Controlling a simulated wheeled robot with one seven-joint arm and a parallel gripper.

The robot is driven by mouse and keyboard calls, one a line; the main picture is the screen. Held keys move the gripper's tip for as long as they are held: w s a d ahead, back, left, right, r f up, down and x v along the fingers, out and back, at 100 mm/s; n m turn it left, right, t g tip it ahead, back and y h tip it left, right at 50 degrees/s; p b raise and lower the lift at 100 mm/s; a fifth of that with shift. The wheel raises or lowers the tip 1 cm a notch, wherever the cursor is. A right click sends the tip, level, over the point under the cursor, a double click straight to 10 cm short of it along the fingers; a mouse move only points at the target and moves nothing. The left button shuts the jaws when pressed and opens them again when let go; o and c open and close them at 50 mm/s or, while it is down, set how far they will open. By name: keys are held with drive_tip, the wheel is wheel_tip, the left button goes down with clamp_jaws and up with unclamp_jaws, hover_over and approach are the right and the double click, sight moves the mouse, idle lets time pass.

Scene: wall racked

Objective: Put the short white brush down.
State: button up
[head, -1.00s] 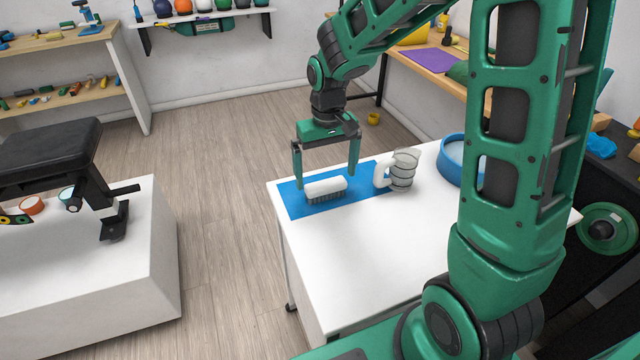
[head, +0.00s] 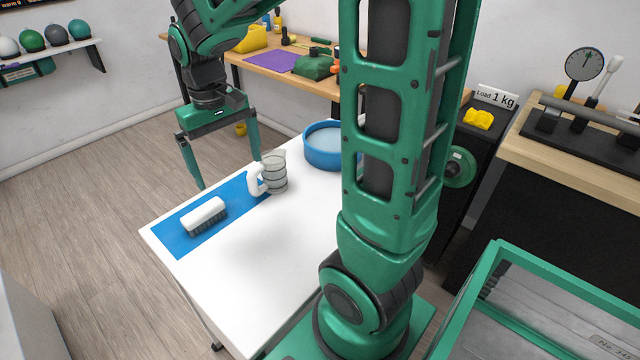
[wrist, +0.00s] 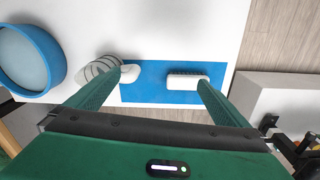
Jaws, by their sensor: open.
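The short white brush (head: 204,215) lies on the blue mat (head: 176,240) on the white table, its dark bristles facing down. In the wrist view the brush (wrist: 187,80) shows near the tip of the right finger. My gripper (head: 229,174) is open and empty, its fingers spread wide. It is above and behind the brush in the head view, apart from it. A clear ribbed mug (head: 275,172) with a thick white handle stands at the mat's far end.
A round blue-rimmed basin (head: 325,146) stands on the table (head: 262,245) beyond the mug. The table's front part is bare. A green-framed bin (head: 490,290) stands at the lower right. A wooden bench (head: 245,62) runs along the wall.

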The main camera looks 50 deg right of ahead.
drive_tip(key=s+d+m, duration=0.2)
drive_tip(key=s+d, duration=0.2)
drive_tip(key=s, duration=0.7)
drive_tip(key=s+d+m, duration=0.2)
drive_tip(key=s+d, duration=0.3)
drive_tip(key=s, duration=0.6)
drive_tip(key=shift+d+f+m+y, duration=0.15)
drive_tip(key=shift+f+m+y, duration=0.15)
drive_tip(key=shift+m, duration=0.1)
